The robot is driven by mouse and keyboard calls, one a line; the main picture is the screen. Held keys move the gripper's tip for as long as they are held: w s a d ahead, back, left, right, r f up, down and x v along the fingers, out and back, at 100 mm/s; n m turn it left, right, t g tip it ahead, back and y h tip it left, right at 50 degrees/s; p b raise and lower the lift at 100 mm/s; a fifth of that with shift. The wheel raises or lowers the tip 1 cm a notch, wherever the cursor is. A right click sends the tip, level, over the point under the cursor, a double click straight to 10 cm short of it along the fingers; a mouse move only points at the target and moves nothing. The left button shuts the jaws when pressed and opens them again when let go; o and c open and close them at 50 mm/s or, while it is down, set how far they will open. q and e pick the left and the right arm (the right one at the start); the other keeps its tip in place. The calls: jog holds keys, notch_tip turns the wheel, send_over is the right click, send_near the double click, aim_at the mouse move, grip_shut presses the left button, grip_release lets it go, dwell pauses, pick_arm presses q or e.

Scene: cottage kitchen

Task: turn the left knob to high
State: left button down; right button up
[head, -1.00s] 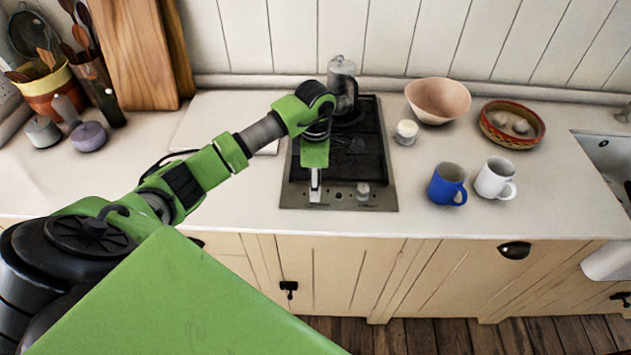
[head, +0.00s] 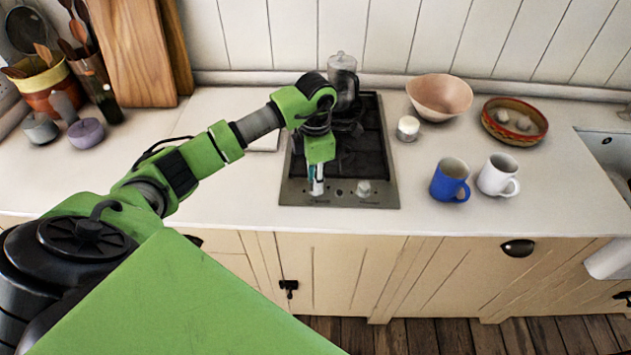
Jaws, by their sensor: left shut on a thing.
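The hob (head: 297,188) is set in the white counter, with a dark cooking surface and a grey front strip that carries the knobs. My left gripper (head: 317,188) points down over the left end of that strip, shut on the left knob, which the fingers mostly hide. The knob's exact setting cannot be read. The right knob (head: 363,188) stands clear on the strip to the right of the gripper. My right gripper is not in view.
A glass-and-metal pot (head: 342,75) stands at the back of the hob, close behind my wrist. A small white jar (head: 408,128), a pink bowl (head: 438,98), a blue mug (head: 449,181) and a white mug (head: 497,176) stand to the right. The front counter edge is clear.

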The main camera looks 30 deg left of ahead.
pick_arm(q)
jog(key=n+b, duration=0.1)
jog(key=n, duration=0.2)
jog(key=shift+n, duration=0.4)
jog(key=n+b, duration=0.1)
jog(key=n, duration=0.2)
jog(key=shift+n, duration=0.3)
jog(key=n+b, duration=0.1)
jog(key=n, duration=0.3)
jog(key=shift+w+r+n+b, duration=0.1)
jog(key=shift+n+b, duration=0.2)
jog(key=shift+n, duration=0.9)
jog(key=c, duration=1.8)
grip_release()
